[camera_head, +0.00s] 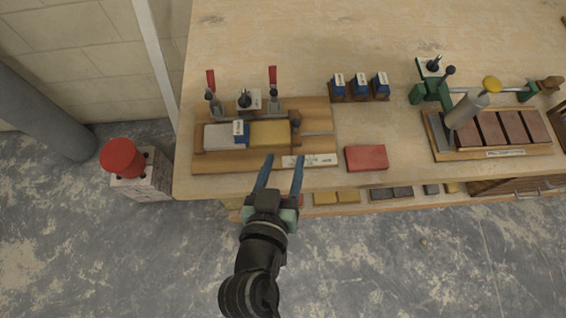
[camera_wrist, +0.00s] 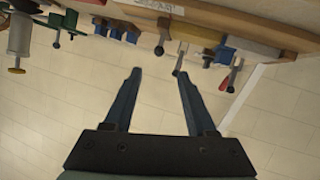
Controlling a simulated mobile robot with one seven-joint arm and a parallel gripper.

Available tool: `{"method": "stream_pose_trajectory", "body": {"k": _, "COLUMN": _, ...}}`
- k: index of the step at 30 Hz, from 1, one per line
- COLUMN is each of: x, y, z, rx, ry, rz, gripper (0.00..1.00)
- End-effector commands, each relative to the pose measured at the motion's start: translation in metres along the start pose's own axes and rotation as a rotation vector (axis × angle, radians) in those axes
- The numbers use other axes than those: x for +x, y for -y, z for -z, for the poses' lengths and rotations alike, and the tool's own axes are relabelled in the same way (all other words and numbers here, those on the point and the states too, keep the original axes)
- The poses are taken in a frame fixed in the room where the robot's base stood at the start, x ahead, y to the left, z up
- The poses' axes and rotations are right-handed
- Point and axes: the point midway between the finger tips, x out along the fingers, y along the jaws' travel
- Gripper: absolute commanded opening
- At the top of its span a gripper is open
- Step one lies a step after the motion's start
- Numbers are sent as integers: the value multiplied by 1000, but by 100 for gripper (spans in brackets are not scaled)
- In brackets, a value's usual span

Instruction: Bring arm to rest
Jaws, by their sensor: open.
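My gripper (camera_head: 279,172) is open and empty in the head view, its two blue fingers apart near the front edge of the workbench (camera_head: 270,45). The fingers point toward a wooden fixture (camera_head: 215,167) that holds a grey block (camera_head: 218,136), a small blue piece (camera_head: 241,134) and a yellow block (camera_head: 269,133). I cannot tell how high the fingers are above the bench. In the wrist view the open fingers (camera_wrist: 160,82) show with nothing between them, and the bench edge runs along the top.
Two red-handled clamps stand behind the blocks. A red block (camera_head: 366,158) lies to the right. Several blue-topped pieces (camera_head: 360,87) stand further back. A second fixture (camera_head: 470,153) is at the right. Open floor (camera_head: 400,270) lies in front.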

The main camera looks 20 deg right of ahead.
Motion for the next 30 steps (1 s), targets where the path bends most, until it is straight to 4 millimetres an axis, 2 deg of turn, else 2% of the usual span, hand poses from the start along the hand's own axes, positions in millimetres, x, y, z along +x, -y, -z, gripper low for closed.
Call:
{"method": "stream_pose_trajectory", "body": {"k": 17, "x": -1, "y": 0, "z": 0, "rx": 0, "ry": 0, "rz": 0, "gripper": 56}}
{"method": "stream_pose_trajectory", "body": {"k": 20, "x": 2, "y": 0, "z": 8, "rx": 5, "ry": -15, "rz": 3, "gripper": 56}}
{"method": "stream_pose_trajectory", "body": {"k": 23, "x": 11, "y": 0, "z": 39, "rx": 20, "ry": -75, "rz": 16, "gripper": 56}}
{"method": "stream_pose_trajectory", "body": {"k": 25, "x": 18, "y": 1, "z": 77, "rx": 38, "ry": -147, "rz": 33, "gripper": 56}}
{"method": "stream_pose_trajectory", "body": {"k": 26, "x": 21, "y": 2, "z": 96, "rx": 49, "ry": -183, "rz": 44, "gripper": 56}}
{"method": "stream_pose_trajectory", "body": {"k": 30, "x": 20, "y": 7, "z": 199, "rx": 102, "ry": -375, "rz": 110, "gripper": 56}}
